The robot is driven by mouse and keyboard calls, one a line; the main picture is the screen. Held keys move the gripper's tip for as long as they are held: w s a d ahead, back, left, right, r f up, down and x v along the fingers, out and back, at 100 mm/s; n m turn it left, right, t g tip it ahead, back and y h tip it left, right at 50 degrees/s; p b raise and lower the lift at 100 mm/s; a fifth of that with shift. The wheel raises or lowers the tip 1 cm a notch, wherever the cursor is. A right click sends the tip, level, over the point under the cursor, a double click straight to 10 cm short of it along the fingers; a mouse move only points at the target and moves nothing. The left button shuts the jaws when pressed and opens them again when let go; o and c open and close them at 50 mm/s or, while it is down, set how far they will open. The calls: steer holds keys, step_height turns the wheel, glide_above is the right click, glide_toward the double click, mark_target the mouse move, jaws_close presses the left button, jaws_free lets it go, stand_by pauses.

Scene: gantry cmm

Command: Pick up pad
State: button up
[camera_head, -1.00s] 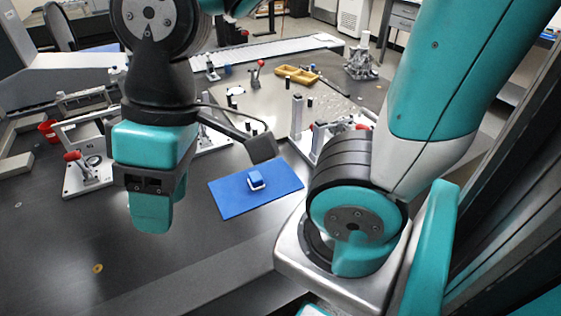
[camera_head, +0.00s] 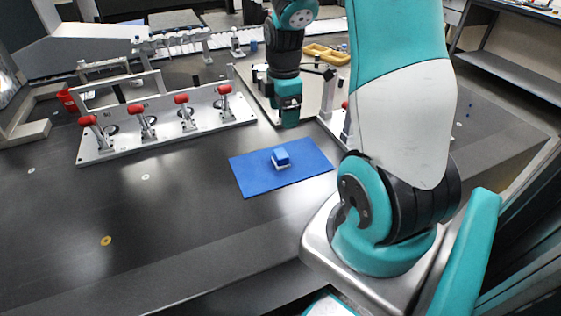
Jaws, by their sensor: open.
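A small blue block with a white underside, which looks like the pad (camera_head: 281,158), rests near the middle of a flat blue mat (camera_head: 250,180). The mat lies on the dark table top. My gripper (camera_head: 289,120) points down behind the mat, above and beyond the pad in the picture. It is open, and nothing shows between its fingers, though they are small and seen from the side. It is apart from the pad. The pad is fully in view.
A white fixture plate (camera_head: 165,131) with several red-handled clamps stands left of the mat. Another plate with metal posts (camera_head: 328,95) is behind my gripper, to the right. A yellow tray (camera_head: 325,54) lies farther back. The dark table left and in front of the mat is mostly clear.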

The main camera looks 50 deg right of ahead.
glide_above(281, 153)
steer(key=f, duration=0.9)
steer(key=shift+s+f+b, duration=0.1)
steer(key=shift+s+b, duration=0.2)
steer(key=shift+b, duration=0.1)
steer(key=shift+w+f, duration=0.2)
steer(key=shift+f, duration=1.15)
steer(key=shift+w+f, duration=0.15)
steer(key=shift+f, duration=1.2)
steer(key=c, duration=1)
steer(key=shift+r, duration=0.15)
step_height(281, 153, up, 20)
steer(key=shift+f+p, duration=0.1)
steer(key=shift+p, duration=0.85)
steer(key=shift+o, duration=0.4)
